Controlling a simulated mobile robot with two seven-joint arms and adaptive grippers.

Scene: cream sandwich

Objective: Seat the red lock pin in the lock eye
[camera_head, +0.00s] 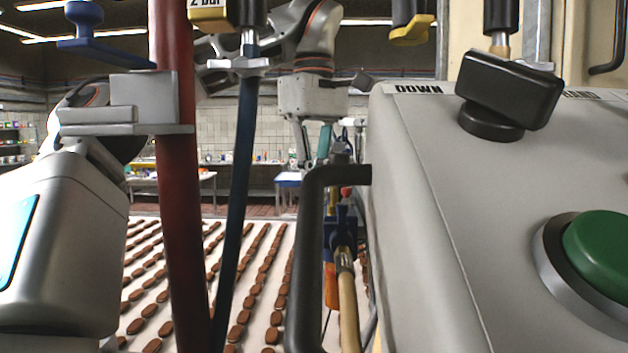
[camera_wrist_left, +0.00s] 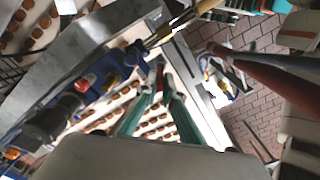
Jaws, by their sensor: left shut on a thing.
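My left gripper (camera_head: 312,160) hangs from its arm at the middle of the head view, beyond the black handle. In the left wrist view its two teal fingers (camera_wrist_left: 157,72) converge on a small, mostly hidden piece. Traces of red show at the tips, consistent with the red lock pin (camera_wrist_left: 153,78). A blue coupling body (camera_wrist_left: 112,76) with a brass pipe end lies just left of the tips; it also shows in the head view (camera_head: 341,222). A red round part (camera_wrist_left: 83,86) sits on that blue body. I cannot make out the lock eye. My right gripper is not in view.
A grey control box (camera_head: 420,200) with a black knob (camera_head: 508,90) and green button (camera_head: 597,250) fills the right. Its black handle (camera_head: 306,250), a red pipe (camera_head: 178,200) and a blue hose (camera_head: 240,170) stand in front. A conveyor of chocolate biscuits (camera_head: 140,290) runs below.

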